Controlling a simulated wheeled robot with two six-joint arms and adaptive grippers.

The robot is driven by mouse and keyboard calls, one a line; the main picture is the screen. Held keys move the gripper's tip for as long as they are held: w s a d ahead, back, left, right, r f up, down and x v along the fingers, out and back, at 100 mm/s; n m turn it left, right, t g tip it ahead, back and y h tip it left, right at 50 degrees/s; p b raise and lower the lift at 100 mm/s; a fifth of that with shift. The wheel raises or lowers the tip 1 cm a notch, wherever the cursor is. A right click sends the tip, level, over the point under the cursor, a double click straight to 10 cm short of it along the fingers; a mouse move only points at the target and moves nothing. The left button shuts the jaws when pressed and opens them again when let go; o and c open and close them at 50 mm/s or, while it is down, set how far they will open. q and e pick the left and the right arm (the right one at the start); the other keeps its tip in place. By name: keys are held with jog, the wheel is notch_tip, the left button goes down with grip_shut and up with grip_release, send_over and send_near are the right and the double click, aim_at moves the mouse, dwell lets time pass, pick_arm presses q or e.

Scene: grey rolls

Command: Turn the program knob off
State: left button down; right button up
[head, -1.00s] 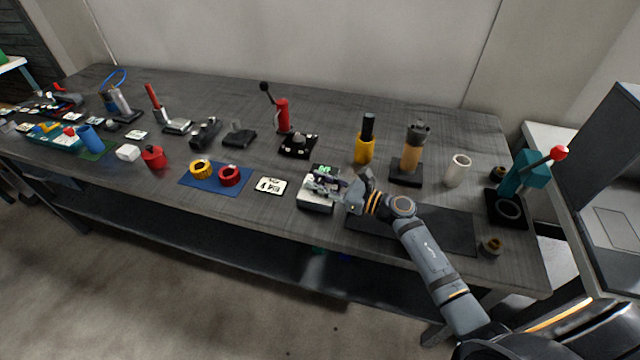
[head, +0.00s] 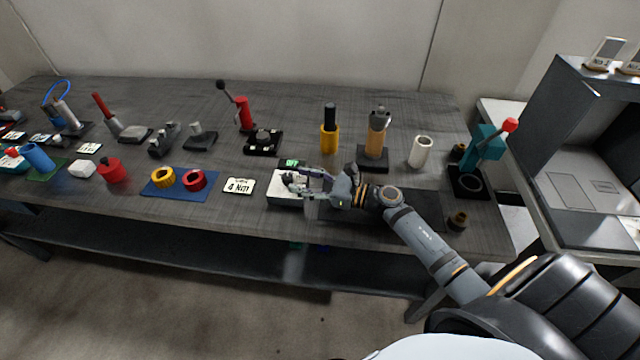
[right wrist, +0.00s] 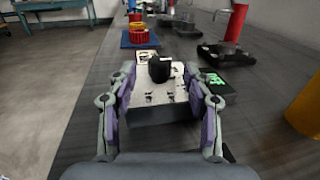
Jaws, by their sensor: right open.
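The program knob (right wrist: 159,69) is black and stands upright on a pale, grey-sided box (right wrist: 160,110) with small dark markings on its top. My right gripper (right wrist: 158,76) is open, with one finger on each side of the box top and the knob between or just beyond the fingertips. I cannot tell whether they touch it. In the head view my right gripper (head: 298,182) reaches over the box from the right. My left gripper is not in view.
A small green display (head: 291,163) lies behind the box, and a label card (head: 239,186) to its left. A blue mat (head: 153,186) holds yellow and red rings. Yellow (head: 329,140) and orange (head: 378,135) upright parts stand behind my gripper. A dark mat (head: 425,208) lies under my forearm.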

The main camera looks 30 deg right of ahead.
jog(key=v, duration=0.7)
jog(key=shift+s+d, duration=0.2)
jog(key=shift+s, duration=0.05)
jog(key=shift+r, duration=0.1)
